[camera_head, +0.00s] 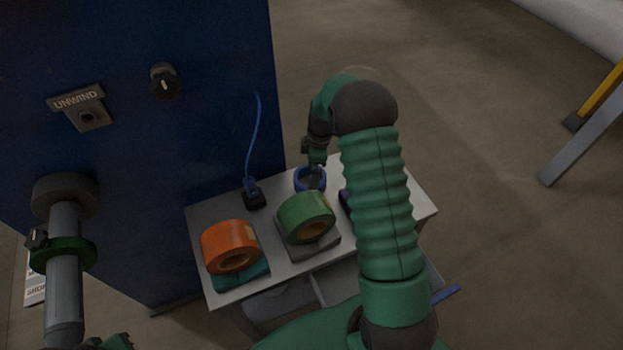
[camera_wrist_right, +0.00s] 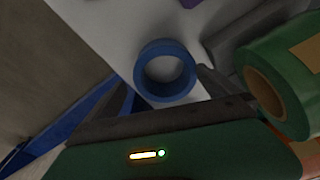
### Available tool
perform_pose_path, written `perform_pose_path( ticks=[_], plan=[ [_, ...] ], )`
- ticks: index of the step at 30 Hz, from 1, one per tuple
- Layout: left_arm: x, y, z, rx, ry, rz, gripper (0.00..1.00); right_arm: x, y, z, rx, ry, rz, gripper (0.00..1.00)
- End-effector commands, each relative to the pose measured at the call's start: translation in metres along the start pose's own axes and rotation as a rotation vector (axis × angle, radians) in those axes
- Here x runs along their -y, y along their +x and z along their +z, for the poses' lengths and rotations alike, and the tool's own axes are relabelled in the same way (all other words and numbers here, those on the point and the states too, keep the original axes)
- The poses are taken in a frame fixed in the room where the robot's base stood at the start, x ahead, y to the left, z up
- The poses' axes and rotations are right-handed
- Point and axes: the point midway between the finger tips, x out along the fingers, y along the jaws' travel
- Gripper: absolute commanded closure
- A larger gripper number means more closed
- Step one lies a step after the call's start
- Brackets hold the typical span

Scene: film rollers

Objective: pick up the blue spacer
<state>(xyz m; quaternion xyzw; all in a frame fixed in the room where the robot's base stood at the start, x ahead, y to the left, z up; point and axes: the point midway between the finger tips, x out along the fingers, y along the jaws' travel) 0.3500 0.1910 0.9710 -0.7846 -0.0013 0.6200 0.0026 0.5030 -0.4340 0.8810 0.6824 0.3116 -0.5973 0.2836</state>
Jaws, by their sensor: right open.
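The blue spacer is a short, thick ring standing on the white table top, with its hole facing up. In the head view the spacer (camera_head: 302,183) is at the table's back edge, partly covered by my right gripper (camera_head: 316,166), which reaches down over it. In the right wrist view the spacer (camera_wrist_right: 165,48) appears between the two dark fingers of my right gripper (camera_wrist_right: 168,86). The fingers are open, one on each side of the ring; I cannot tell whether either touches it. My left gripper's fingers are not visible.
A green roll (camera_head: 305,212) sits just in front of the spacer, and an orange roll (camera_head: 228,240) is to its left. A dark block with a blue cable (camera_head: 253,197) is near the blue cabinet (camera_head: 180,60). A purple item (camera_head: 344,201) lies to the right.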

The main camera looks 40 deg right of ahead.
Motion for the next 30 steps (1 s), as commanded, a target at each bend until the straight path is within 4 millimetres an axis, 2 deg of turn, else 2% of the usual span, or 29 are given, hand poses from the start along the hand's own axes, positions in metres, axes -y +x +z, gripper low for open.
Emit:
perform_pose_path(
  ticks=[1, 4, 7, 13, 21, 30],
  plan=[
    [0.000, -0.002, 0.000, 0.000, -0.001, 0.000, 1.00, 0.007, 0.021, 0.000, 0.003, 0.001, -0.021, 0.00],
    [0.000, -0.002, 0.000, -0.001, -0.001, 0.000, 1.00, 0.008, 0.042, 0.000, 0.001, 0.001, -0.024, 0.00],
    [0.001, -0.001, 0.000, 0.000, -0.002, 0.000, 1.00, 0.005, 0.053, 0.000, -0.001, 0.001, -0.026, 0.00],
    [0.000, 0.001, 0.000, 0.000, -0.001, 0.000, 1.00, 0.002, 0.060, 0.001, -0.008, 0.002, -0.033, 0.01],
    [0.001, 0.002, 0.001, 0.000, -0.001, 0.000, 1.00, 0.000, 0.063, 0.001, -0.003, 0.001, -0.034, 0.37],
    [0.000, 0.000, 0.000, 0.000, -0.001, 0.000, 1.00, 0.005, 0.052, 0.002, -0.003, 0.000, -0.021, 0.76]
  ],
)
